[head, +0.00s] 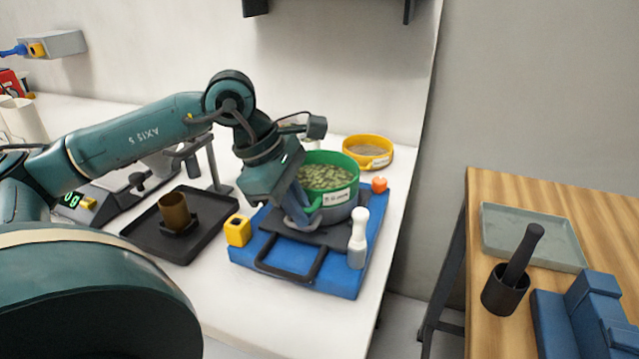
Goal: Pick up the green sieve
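The green sieve (337,211) stands upright on a dark plate on the blue base (343,283). It holds green pellet-like pieces and has a white label on its front. My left gripper (304,212) points down at the sieve's left side. Its fingers overlap the wall and rim there in the head view. I cannot tell whether they touch the sieve or grip it, as the finger gap is hidden. My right gripper is out of view.
A yellow sieve (368,151) stands behind. A white-and-grey bottle-like piece (357,240), a yellow block (237,231) and an orange knob (379,184) surround the green sieve. A black tray (157,241) with a brown cup lies left. A wooden table (455,290) stands right.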

